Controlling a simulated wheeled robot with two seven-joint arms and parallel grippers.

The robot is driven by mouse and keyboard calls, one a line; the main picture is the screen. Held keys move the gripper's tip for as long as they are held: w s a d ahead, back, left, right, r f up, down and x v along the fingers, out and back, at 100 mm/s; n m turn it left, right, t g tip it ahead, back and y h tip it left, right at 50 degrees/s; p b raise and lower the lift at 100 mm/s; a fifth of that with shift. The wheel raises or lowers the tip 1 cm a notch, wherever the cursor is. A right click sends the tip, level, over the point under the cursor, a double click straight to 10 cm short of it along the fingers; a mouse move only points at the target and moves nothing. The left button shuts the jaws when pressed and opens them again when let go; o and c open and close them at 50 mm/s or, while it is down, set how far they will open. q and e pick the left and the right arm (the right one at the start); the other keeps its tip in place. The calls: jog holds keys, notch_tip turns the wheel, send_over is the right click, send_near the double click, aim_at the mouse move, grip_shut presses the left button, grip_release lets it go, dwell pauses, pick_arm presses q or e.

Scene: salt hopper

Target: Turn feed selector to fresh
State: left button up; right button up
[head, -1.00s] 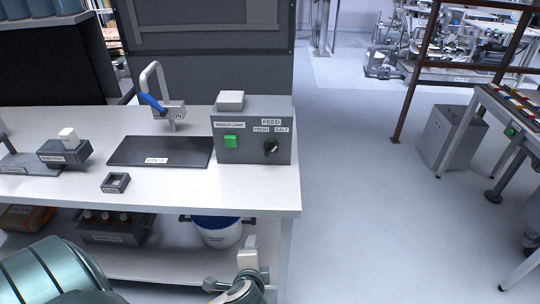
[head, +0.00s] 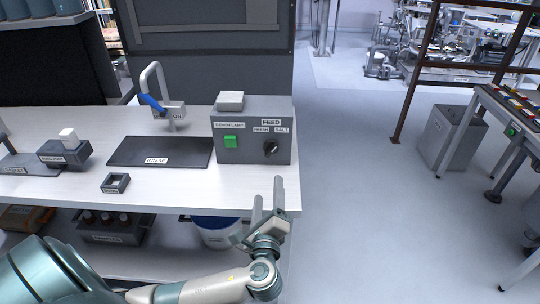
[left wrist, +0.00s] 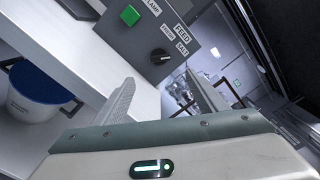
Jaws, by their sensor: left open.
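The feed selector (head: 270,149) is a black knob on the front of a grey control box (head: 253,155). The labels FRESH and SALT sit above it, left and right; its pointer direction is too small to read surely. It also shows in the left wrist view (left wrist: 160,56), beyond the fingers and apart from them. My left gripper (head: 266,193) is open and empty, in front of the bench's right front edge, below the selector, fingers pointing up in the head view. It also shows in the left wrist view (left wrist: 163,96). My right gripper is not seen.
A green button (head: 231,141) sits left of the selector on the box. A dark mat (head: 160,151), a tap with a blue lever (head: 152,103) and a small square frame (head: 115,183) are on the white bench (head: 200,188). A blue-rimmed bucket (head: 216,233) stands below.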

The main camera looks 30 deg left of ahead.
aim_at(270, 151)
pick_arm(q)
jog(key=p+x, duration=0.4)
jog(key=x, duration=1.3)
jog(key=shift+a, duration=0.15)
jog(key=c, duration=1.1)
